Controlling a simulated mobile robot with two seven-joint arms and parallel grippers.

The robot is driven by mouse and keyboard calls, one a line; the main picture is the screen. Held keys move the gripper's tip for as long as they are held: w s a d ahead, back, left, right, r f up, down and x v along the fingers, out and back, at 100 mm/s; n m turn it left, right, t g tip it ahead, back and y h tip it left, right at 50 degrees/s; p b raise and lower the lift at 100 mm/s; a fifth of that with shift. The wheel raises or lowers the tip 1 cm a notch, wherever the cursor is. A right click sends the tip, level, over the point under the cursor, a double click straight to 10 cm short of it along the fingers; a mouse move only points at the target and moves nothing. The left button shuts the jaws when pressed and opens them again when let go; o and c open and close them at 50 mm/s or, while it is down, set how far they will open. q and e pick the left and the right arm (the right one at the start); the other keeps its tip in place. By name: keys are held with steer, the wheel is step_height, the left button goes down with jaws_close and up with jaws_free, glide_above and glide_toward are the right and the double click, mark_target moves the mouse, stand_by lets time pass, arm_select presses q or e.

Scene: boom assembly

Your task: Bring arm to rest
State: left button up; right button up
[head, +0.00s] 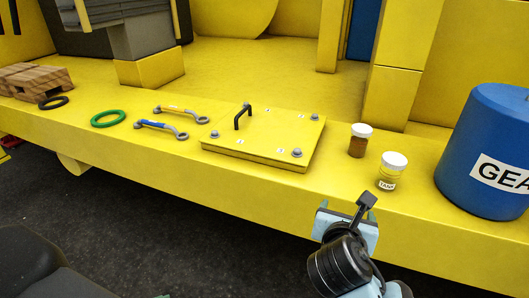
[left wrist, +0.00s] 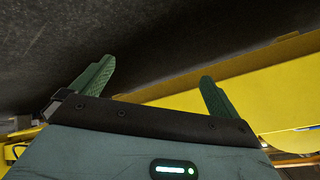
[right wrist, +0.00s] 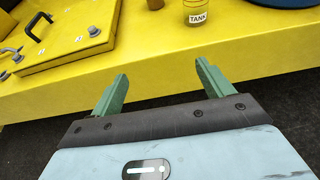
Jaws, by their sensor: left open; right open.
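My right gripper (head: 367,203) is in front of the yellow ledge in the head view, below the small jars. In the right wrist view its two green fingers (right wrist: 160,88) are spread apart with nothing between them. My left gripper shows only in the left wrist view (left wrist: 152,85). Its green fingers are wide apart and empty, over dark ground with a yellow surface beyond. Neither gripper touches anything that I can see.
On the yellow ledge (head: 240,190) lie wooden blocks (head: 35,80), a black ring (head: 54,102), a green ring (head: 108,119), two wrenches (head: 165,127), a bolted plate with a black handle (head: 262,140), a brown jar (head: 358,141), a "TANK" jar (head: 390,173) and a blue drum (head: 485,140).

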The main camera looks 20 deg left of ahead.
steer(key=w+d+f+h, duration=0.2)
steer(key=d+f+h, duration=0.1)
steer(key=d, duration=1)
steer(key=w+d+f+h, duration=0.2)
steer(key=d+f+h, duration=0.15)
steer(key=d, duration=1.05)
steer(key=s+f+m+g+y, duration=0.25)
steer(key=s+f+m, duration=0.3)
steer(key=f, duration=0.35)
steer(key=s+f+m+g+y, duration=0.1)
steer(key=s+f+m+y, duration=0.2)
steer(key=s+f+m, duration=0.4)
steer(key=s+d+f+m+g+y, duration=0.1)
steer(key=s+d+f+m+y, duration=0.2)
steer(key=s+m, duration=0.55)
steer(key=s+d+f+m, duration=0.2)
steer(key=s+f+m, duration=0.45)
steer(key=s, duration=0.25)
arm_select(q)
steer(key=s+d+f+n+t, duration=0.1)
steer(key=d+n, duration=0.5)
steer(key=d, duration=0.8)
steer(key=shift+d+n, duration=0.25)
steer(key=shift+n, duration=0.05)
arm_select(e)
steer(key=a+m, duration=0.6)
steer(key=a, duration=0.5)
steer(key=shift+s+r, duration=0.15)
steer(key=shift+s, duration=0.3)
